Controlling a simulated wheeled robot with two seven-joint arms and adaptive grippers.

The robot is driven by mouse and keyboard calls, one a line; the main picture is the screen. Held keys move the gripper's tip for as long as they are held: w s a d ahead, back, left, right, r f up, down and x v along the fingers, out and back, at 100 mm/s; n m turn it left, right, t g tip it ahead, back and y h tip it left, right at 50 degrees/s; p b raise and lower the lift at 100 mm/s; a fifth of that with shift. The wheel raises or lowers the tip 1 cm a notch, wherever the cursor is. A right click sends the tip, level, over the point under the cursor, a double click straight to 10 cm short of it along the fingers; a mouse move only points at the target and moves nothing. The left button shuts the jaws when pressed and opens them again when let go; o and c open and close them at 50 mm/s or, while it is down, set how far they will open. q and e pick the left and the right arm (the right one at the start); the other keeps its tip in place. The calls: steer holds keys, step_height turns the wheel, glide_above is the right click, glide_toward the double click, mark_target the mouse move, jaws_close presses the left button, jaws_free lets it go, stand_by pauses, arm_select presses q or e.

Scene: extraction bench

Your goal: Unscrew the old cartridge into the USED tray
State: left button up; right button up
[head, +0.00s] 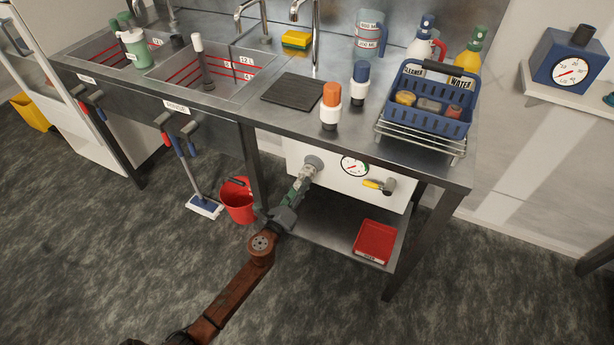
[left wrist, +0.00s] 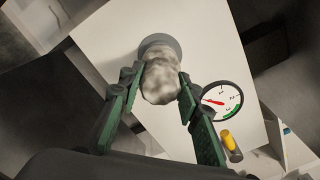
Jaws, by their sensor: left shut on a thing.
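The old cartridge is a mottled grey-white cylinder (left wrist: 160,80) set in a round grey fitting (left wrist: 158,47) on the white panel (head: 335,181) under the bench. It also shows in the head view (head: 313,164). My left gripper (head: 307,174) is shut on the cartridge, with one green finger on each side in the left wrist view (left wrist: 158,84). The red tray (head: 375,240) lies on the lower shelf, below and right of the gripper; its front label is too small to read. My right gripper is not in view.
A gauge (head: 354,166) and a yellow-handled valve (head: 379,186) sit right of the fitting. A red bucket (head: 238,203) stands on the floor at left. An orange-capped cartridge (head: 331,106) and a blue-capped one (head: 359,84) stand on the bench. The shelf (head: 325,225) left of the tray is clear.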

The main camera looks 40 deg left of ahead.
arm_select(q)
steer(key=c, duration=0.5)
steer(key=n, duration=0.2)
steer(key=shift+n, duration=0.4)
steer(key=shift+c, duration=0.2)
steer(key=o, duration=0.9)
steer(key=shift+n, duration=0.5)
steer(key=o, duration=0.4)
steer(key=m, duration=0.4)
steer(key=shift+c, duration=0.6)
